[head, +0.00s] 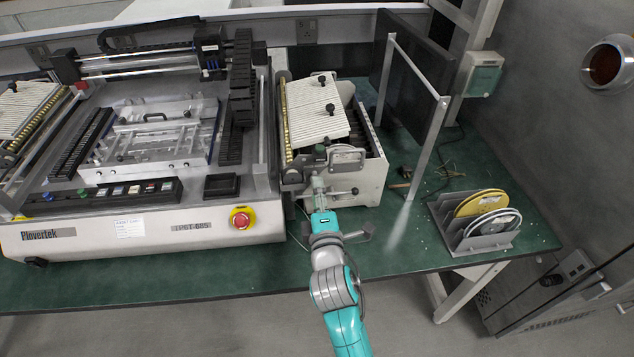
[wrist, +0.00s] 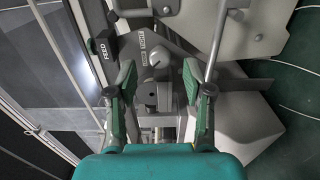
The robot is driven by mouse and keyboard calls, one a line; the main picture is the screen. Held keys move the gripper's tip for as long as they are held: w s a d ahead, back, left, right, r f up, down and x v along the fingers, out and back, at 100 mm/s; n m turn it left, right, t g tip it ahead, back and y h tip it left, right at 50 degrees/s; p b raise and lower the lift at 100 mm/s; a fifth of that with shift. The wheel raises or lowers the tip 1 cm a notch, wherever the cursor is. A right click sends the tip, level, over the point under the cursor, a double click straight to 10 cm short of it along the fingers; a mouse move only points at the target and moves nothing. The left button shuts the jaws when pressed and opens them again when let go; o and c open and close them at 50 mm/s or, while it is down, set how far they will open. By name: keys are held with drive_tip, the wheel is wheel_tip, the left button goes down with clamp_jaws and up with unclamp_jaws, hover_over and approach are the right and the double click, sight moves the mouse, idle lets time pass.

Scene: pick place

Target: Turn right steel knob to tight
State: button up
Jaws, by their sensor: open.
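A small round steel knob (wrist: 157,60) shows near the middle of the wrist view, on a grey bracket beside a dark plate lettered "TIGHT" (wrist: 140,38). My gripper (wrist: 158,78) is open, with one finger on each side of the line to the knob and nothing held. A grey block (wrist: 150,97) lies between the fingers, nearer the palm. I cannot tell how far the fingertips are from the knob. In the head view my gripper (head: 318,190) is at the front of the white feeder unit (head: 368,190). The knob cannot be made out there.
A dark "FEED" label (wrist: 100,48) and a steel rod (wrist: 216,40) flank the area. The large machine (head: 150,235) with a red stop button (head: 242,218) stands left. A reel rack (head: 485,243) and metal frame post (head: 425,150) stand right. Green bench (head: 400,240) is clear between.

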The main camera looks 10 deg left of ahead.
drive_tip(key=shift+x, duration=1.7)
clamp_jaws()
